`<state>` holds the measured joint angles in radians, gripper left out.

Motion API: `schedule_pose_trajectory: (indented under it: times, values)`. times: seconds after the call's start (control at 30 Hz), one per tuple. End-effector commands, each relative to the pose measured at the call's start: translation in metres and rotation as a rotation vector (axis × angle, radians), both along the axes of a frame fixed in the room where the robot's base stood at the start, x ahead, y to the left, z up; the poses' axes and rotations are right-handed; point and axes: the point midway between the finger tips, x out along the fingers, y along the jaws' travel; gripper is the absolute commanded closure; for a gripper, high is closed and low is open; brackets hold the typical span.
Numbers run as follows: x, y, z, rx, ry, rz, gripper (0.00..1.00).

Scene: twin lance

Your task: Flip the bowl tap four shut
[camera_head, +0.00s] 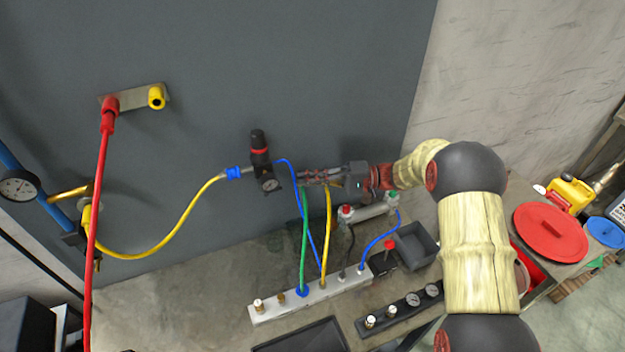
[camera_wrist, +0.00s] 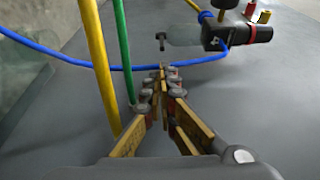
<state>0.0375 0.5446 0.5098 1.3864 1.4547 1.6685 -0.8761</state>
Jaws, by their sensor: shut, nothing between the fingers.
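In the wrist view a clear grey bowl (camera_wrist: 184,39) sticks out from the black regulator (camera_wrist: 236,36). A small dark tap (camera_wrist: 161,40) is on the bowl's free end; its lever position is too small to tell. My gripper (camera_wrist: 162,75) is shut and empty, its tips pointing toward the tap and apart from it in the picture. In the head view the regulator (camera_head: 260,152) hangs on the grey wall panel, and my gripper (camera_head: 302,177) is just right of its gauge. The bowl and tap cannot be made out there.
A blue hose (camera_wrist: 70,58) crosses close by my fingertips. A green hose (camera_head: 304,240) and a yellow hose (camera_head: 326,230) rise beside my fingers from the bench manifold (camera_head: 325,290). A second yellow hose (camera_head: 160,252) joins the regulator's left side.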

Motion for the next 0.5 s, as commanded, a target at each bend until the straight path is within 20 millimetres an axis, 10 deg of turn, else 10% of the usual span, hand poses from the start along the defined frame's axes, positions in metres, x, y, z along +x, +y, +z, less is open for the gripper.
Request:
schedule_pose_trajectory:
  times: [0.5]
  values:
    - [-0.007, 0.057, 0.0, 0.0, 0.0, -0.001, 1.0]
